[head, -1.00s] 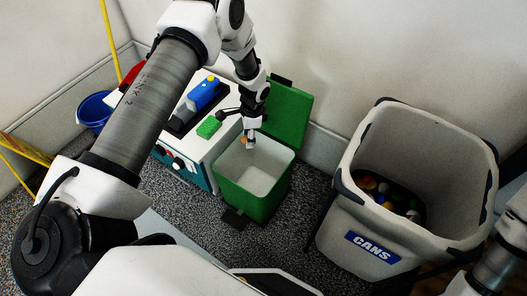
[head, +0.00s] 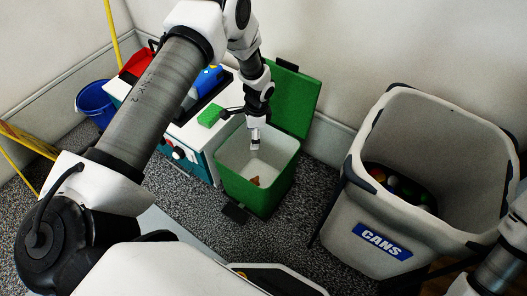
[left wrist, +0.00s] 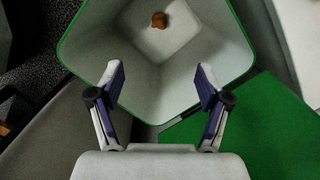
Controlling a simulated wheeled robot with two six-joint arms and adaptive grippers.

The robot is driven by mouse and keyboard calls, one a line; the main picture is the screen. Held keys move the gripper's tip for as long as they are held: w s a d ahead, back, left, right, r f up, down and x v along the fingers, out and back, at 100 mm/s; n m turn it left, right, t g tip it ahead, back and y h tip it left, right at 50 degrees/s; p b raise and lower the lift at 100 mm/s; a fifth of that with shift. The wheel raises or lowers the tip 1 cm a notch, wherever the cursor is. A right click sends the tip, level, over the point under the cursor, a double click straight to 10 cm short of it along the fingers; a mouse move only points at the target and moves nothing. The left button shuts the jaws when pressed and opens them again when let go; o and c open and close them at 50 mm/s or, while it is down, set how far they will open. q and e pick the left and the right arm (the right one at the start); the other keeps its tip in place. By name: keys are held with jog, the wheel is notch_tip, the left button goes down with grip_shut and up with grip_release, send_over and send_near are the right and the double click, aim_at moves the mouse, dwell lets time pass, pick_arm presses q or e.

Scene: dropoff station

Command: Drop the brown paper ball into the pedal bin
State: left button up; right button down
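The brown paper ball (head: 255,181) is inside the green pedal bin (head: 256,201), against its pale inner surface. It also shows in the left wrist view (left wrist: 159,20), apart from my fingers. The bin's green lid (head: 292,101) stands open at the back. My left gripper (head: 255,147) is above the bin opening, pointing down. In the left wrist view its two fingers (left wrist: 160,85) are spread wide with nothing between them. My right gripper is out of view; only part of that arm shows at the lower right edge.
A grey bin labelled CANS (head: 383,243) with several colourful items inside stands on the right. A white-topped cabinet (head: 190,131) with a green sponge (head: 210,115) stands left of the pedal bin. A blue bucket (head: 95,104) and yellow poles are at the far left.

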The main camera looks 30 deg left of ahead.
pick_arm(q)
notch_tip(320, 180, up, 12)
jog(key=d, duration=0.1)
jog(key=shift+w, duration=0.4)
jog(key=shift+d, duration=0.1)
